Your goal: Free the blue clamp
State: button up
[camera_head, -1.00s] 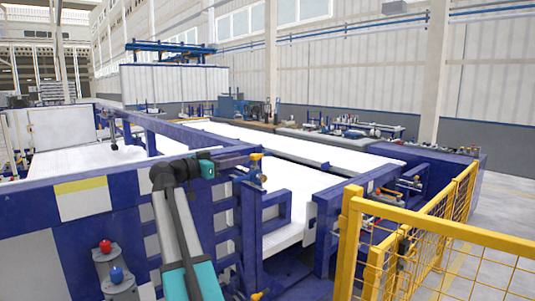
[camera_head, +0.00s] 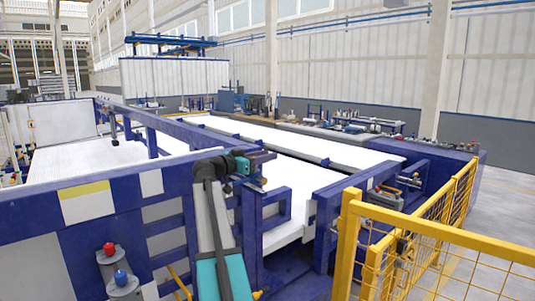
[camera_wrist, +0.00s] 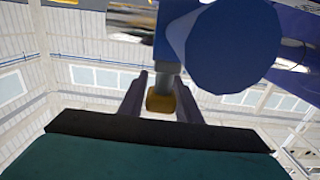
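The blue clamp (camera_head: 259,174) sits at the end of the blue frame, mostly hidden by my wrist in the head view. A small orange part of it shows just right of the wrist. In the wrist view, a blue block and a large blue round part (camera_wrist: 232,48) fill the top. A grey stem ends in a yellow-orange knob (camera_wrist: 160,100). My gripper (camera_wrist: 161,76) has one finger on each side of this stem and knob, with narrow gaps showing, so it looks open around it. In the head view, my gripper (camera_head: 264,158) is at the clamp's top.
The blue frame (camera_head: 85,222) with white panels stands close around my arm. A yellow mesh fence (camera_head: 440,255) stands at the right. Red and blue buttons (camera_head: 115,265) are at lower left. Open floor lies beyond the fence.

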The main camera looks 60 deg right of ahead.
jog(key=shift+s+d, duration=0.15)
jog(key=shift+d, duration=0.25)
grip_shut()
